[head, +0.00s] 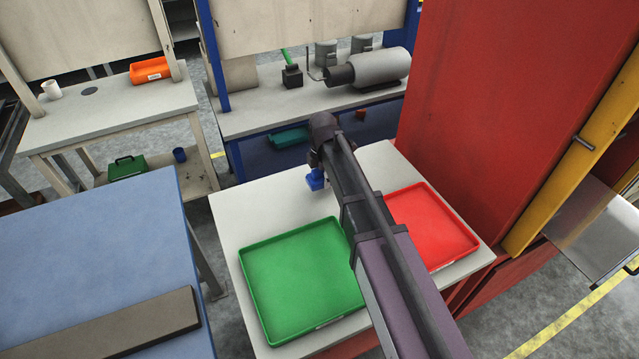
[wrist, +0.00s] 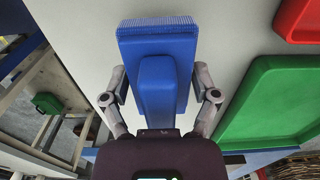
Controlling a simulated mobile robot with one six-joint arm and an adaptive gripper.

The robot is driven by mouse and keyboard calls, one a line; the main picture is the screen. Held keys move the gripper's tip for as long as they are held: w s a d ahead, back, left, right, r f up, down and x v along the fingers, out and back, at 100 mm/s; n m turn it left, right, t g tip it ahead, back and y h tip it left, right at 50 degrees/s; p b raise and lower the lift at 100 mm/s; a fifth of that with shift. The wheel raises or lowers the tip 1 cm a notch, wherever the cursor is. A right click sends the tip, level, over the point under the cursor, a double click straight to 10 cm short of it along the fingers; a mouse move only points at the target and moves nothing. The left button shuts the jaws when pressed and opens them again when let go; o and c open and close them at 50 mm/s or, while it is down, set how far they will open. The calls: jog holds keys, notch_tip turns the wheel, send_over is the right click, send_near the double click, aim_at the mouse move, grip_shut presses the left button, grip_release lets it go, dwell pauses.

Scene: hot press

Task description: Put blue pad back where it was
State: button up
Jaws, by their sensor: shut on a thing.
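The blue pad (wrist: 158,60) fills the middle of the wrist view, with a raised blue grip along its centre and a ribbed far edge. My gripper (wrist: 160,90) is shut on it, one finger on each side. In the head view the blue pad (head: 315,179) shows as a small blue shape below the end of my arm, above the far part of the white table (head: 290,205). My gripper (head: 322,150) is partly hidden there by the arm. I cannot tell whether the pad touches the table.
A green tray (head: 300,280) and a red tray (head: 430,225) lie on the white table, with my arm crossing between them. A large red machine (head: 490,110) stands at the right. A blue-topped table (head: 100,260) is at the left. The table's far left part is clear.

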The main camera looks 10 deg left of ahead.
aim_at(320, 183)
dwell(0.3)
jog(key=shift+w+a, duration=0.25)
jog(key=shift+w+a+f+b, duration=0.2)
jog(key=shift+a+f+b, duration=0.05)
jog(key=shift+f+b, duration=1.6)
jog(key=shift+f, duration=0.15)
jog(key=o, duration=0.9)
jog(key=shift+o, duration=0.2)
notch_tip(320, 183, up, 12)
jog(key=p, duration=1.2)
jog(key=shift+r, duration=0.2)
